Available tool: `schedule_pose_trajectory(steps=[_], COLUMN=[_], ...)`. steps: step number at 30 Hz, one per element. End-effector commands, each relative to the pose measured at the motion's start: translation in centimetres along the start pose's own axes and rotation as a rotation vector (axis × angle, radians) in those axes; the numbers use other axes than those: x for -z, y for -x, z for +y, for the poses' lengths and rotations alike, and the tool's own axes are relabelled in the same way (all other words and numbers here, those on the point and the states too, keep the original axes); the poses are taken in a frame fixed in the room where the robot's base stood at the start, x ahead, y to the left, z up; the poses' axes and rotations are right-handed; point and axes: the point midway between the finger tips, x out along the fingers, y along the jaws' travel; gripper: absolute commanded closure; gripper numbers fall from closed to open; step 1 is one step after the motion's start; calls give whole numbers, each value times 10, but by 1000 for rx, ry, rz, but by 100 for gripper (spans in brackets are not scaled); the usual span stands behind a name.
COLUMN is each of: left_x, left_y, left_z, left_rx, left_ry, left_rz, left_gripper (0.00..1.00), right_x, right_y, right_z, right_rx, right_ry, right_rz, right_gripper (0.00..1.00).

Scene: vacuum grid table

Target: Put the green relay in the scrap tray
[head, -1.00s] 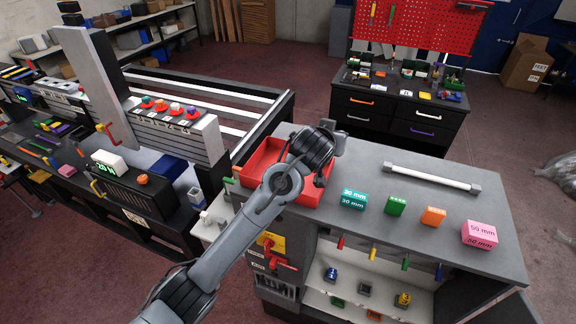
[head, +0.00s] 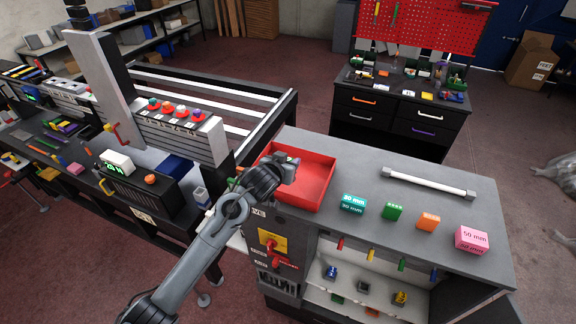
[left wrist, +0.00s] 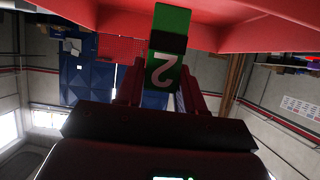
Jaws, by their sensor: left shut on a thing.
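My left gripper (head: 290,166) is at the left part of the open red tray (head: 318,172), close above or inside its left wall; the exact height is hard to tell. In the left wrist view the fingers are shut on a green block with a black band and a white "2", the green relay (left wrist: 164,72). The red tray (left wrist: 245,36) fills the top of that view, beyond the relay. In the head view the relay is mostly hidden by the gripper. My right gripper is not in view.
A slotted rack (head: 180,130) stands to the left.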

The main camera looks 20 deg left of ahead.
Motion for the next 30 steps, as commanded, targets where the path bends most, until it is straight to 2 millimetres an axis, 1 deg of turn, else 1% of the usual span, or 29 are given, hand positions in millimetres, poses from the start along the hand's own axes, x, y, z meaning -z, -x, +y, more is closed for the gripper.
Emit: schedule_pose_trajectory(steps=[1, 6, 16, 22, 23, 27, 30], left_x=[-6, -20, -22, -28, -27, -27, -26], left_y=[-2, -9, -10, -13, -13, -12, -12], left_z=[-1, 0, 0, 0, 0, 0, 0], left_rx=[2, 2, 1, 1, 1, 1, 1], left_ry=[-2, -1, 0, 1, 0, 0, 0], left_rz=[-5, -2, 0, 0, 0, 0, -1], left_gripper=[93, 93, 93, 93, 58, 37, 37], right_x=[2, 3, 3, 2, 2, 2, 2], right_y=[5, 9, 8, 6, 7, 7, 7], right_z=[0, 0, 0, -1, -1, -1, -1], right_rx=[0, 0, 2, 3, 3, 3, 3], right_ry=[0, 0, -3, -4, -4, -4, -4], right_rz=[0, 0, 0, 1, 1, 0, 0], right_gripper=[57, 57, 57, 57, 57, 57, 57])
